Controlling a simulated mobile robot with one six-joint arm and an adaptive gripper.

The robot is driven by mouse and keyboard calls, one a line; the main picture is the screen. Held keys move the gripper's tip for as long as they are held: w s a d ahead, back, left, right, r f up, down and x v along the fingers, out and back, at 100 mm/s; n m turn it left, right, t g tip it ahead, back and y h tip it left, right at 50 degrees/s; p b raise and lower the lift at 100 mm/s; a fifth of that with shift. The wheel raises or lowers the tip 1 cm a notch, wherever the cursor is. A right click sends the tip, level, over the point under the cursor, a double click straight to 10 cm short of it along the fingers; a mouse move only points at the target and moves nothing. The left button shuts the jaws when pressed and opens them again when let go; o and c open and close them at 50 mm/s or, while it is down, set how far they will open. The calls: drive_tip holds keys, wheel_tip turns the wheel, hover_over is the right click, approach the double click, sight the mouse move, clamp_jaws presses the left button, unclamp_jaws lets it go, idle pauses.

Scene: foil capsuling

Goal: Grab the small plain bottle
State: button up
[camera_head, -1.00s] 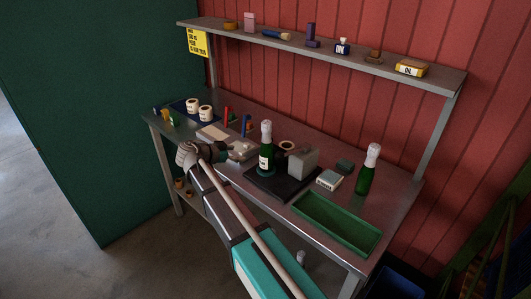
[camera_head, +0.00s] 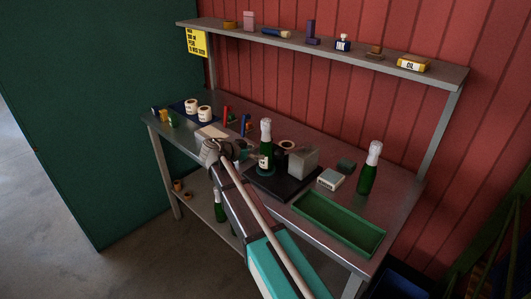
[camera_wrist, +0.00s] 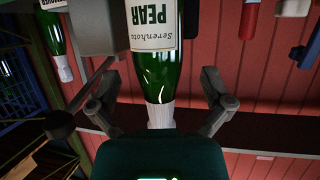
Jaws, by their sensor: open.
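My gripper (camera_head: 236,150) is open and empty on the left side of the machine. In the wrist view its open fingers (camera_wrist: 159,75) frame a green bottle with a white foil neck and a "PEAR" label (camera_wrist: 155,45). This labelled bottle stands upright on the black-based machine in the head view (camera_head: 265,150); whether the fingers touch it cannot be told. A second green bottle (camera_head: 367,172) stands at the bench's right, and shows a label edge at the wrist view's left (camera_wrist: 55,35). A third green bottle (camera_head: 219,206) stands on the lower shelf. Which is the small plain one is unclear.
A green tray (camera_head: 340,224) lies at the bench's front right. A grey block (camera_head: 303,160) and the black base (camera_head: 285,186) sit beside the labelled bottle. White jars (camera_head: 191,105) stand at the left. A shelf (camera_head: 435,78) with small items overhangs the back.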

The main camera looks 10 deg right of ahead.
sight(262, 129)
drive_tip(key=shift+b+x, duration=0.95)
drive_tip(key=shift+x, duration=1.65)
drive_tip(key=shift+s+r, duration=0.1)
drive_tip(key=shift+s, duration=0.05)
drive_tip(key=c, duration=1.2)
drive_tip(key=shift+r, duration=0.2)
wheel_tip(262, 129, up, 10)
drive_tip(key=p, duration=1)
drive_tip(key=shift+f, duration=0.2)
